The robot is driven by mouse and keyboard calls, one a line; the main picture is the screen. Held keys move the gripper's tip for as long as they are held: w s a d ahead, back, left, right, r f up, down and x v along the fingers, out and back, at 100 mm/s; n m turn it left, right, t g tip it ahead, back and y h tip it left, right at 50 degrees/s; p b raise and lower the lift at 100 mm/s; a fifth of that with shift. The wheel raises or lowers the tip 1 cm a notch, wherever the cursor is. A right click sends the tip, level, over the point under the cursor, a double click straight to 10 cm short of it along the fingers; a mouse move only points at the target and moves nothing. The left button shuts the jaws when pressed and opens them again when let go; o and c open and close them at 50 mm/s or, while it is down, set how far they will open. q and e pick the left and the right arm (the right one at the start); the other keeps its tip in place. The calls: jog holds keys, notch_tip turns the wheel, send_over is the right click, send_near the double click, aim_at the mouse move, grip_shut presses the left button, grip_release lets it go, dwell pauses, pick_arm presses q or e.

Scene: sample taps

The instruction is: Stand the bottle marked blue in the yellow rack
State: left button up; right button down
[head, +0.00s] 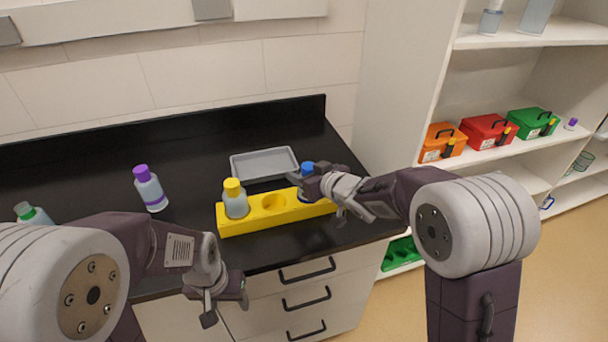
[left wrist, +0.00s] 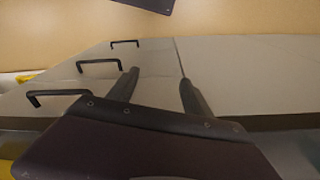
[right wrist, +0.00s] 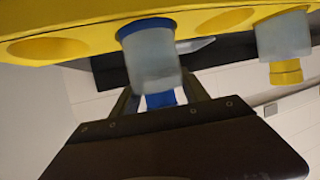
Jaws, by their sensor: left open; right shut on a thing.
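The yellow rack (head: 245,227) stands on the black bench and has round holes along its top. The blue-capped bottle (head: 307,169) is upright at a hole right of the rack's middle. In the right wrist view the bottle (right wrist: 152,65) shows a blue band level with the hole; I cannot tell how deep its base sits. My right gripper (right wrist: 160,100) is shut on it at the blue cap. In the head view the right gripper (head: 322,184) partly hides the bottle and the rack's right end. My left gripper (head: 222,303) is open and empty in front of the drawers.
A yellow-capped bottle (head: 236,203) stands in the rack's left hole, with an empty hole beside it. A grey tray (head: 264,165) lies behind the rack. A purple-capped bottle (head: 150,190) and a green-capped bottle (head: 32,214) stand to the left. Shelves (head: 520,150) with coloured boxes are at right.

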jog(key=shift+f, duration=0.15)
jog(key=c, duration=0.6)
grip_release()
jog(key=shift+s+r, duration=0.1)
jog(key=shift+r, duration=0.25)
jog(key=p+v, duration=0.2)
jog(key=v, duration=0.9)
jog(key=shift+s+d+r, duration=0.1)
jog(key=shift+s+d, duration=0.1)
jog(key=shift+s, duration=0.1)
